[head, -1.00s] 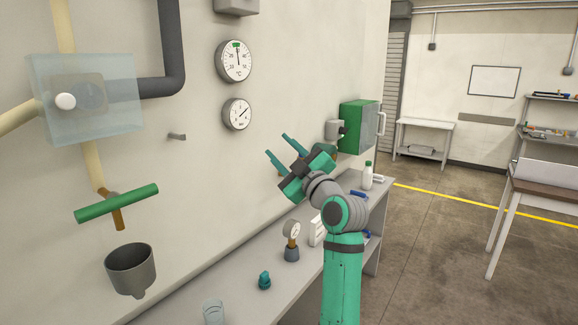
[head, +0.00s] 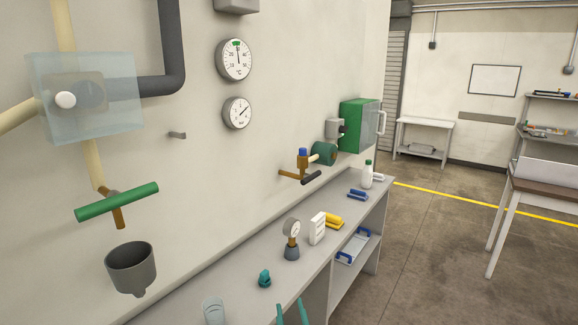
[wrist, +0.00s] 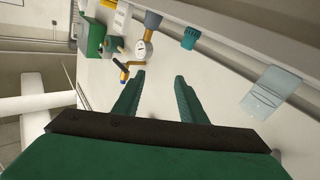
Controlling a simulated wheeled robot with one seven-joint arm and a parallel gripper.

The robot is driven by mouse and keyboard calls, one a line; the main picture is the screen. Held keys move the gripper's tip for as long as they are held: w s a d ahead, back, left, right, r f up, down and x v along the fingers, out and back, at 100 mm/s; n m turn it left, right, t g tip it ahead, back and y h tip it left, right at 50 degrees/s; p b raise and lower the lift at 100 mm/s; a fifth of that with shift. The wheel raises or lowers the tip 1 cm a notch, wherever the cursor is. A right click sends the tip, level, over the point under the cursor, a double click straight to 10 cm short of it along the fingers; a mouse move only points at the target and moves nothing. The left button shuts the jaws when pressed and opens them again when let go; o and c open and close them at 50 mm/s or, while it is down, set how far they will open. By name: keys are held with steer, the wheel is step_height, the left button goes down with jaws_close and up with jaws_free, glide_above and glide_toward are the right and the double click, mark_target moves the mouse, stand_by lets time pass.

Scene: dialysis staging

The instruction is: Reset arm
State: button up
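My gripper (head: 292,307) shows only as two teal fingertips at the bottom edge of the head view, in front of the wall bench. In the wrist view my gripper (wrist: 160,77) has its two green fingers spread apart with nothing between them. It is open and empty. The rest of my arm is out of the head view.
The bench (head: 232,297) runs along the wall, holding a clear beaker (head: 213,311), a teal fitting (head: 264,278), a gauge (head: 292,240), a white block (head: 317,228) and a bottle (head: 367,175). A wall valve (head: 302,165) juts out above it. Open floor (head: 440,250) lies right.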

steer(key=s+f+m+g+h, duration=0.1)
steer(key=s+f, duration=0.4)
steer(key=s, duration=0.4)
steer(key=s+f+m+h, duration=0.1)
steer(key=s+f, duration=0.4)
steer(key=s, duration=0.3)
steer(key=s+f+m+g+h, duration=0.1)
steer(key=s+f+m, duration=0.1)
steer(key=s+f, duration=0.5)
steer(key=s+r, duration=0.3)
steer(key=s, duration=0.9)
steer(key=s+r+g, duration=0.1)
steer(key=s+r, duration=0.3)
steer(key=s, duration=0.8)
steer(key=shift+s+a, duration=0.25)
